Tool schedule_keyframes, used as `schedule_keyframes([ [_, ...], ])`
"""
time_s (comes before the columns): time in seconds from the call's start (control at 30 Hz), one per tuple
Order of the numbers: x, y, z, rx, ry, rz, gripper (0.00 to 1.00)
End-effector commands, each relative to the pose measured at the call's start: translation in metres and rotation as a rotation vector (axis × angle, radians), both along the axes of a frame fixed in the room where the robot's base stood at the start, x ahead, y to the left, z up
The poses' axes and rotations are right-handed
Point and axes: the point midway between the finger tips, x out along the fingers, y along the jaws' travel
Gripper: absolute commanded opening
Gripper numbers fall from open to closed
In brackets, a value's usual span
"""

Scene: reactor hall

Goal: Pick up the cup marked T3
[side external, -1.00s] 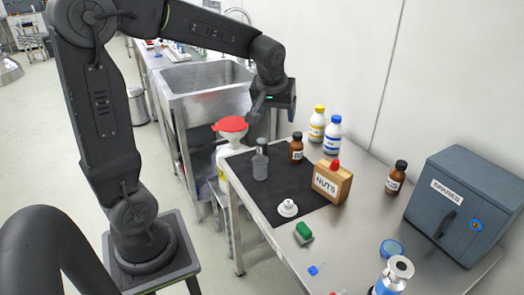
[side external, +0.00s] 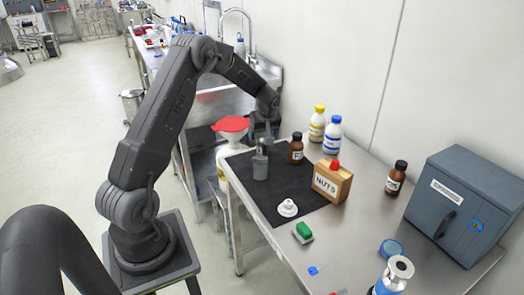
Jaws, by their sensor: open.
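No mark reading T3 can be made out on anything in the side external view, so I cannot tell which vessel is the cup. A grey cylindrical vessel with a narrower top (side external: 260,166) stands upright on the black mat (side external: 235,164), near its left part. A small white round object (side external: 288,208), perhaps a cup or lid, sits near the mat's front edge. My gripper (side external: 263,134) is open, just above or behind the grey vessel's top. The fingers are small and dark, and I cannot tell whether they touch it.
A wooden NUTS box (side external: 332,182), brown bottles (side external: 296,148) (side external: 396,179), and white bottles with yellow (side external: 317,123) and blue (side external: 332,135) caps stand nearby. A grey cabinet (side external: 465,205) stands right.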

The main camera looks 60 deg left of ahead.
Motion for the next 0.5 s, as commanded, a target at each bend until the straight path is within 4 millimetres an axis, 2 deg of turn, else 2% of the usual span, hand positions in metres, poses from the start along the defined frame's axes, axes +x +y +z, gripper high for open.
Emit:
schedule_keyframes([
  [0.1, 0.001, 0.005, -0.013, 0.000, 0.000, 0.000, 0.74],
  [0.27, 0.002, 0.008, -0.022, -0.001, 0.000, 0.000, 0.74],
  [0.5, 0.007, 0.019, -0.054, -0.001, 0.000, 0.000, 0.74],
])
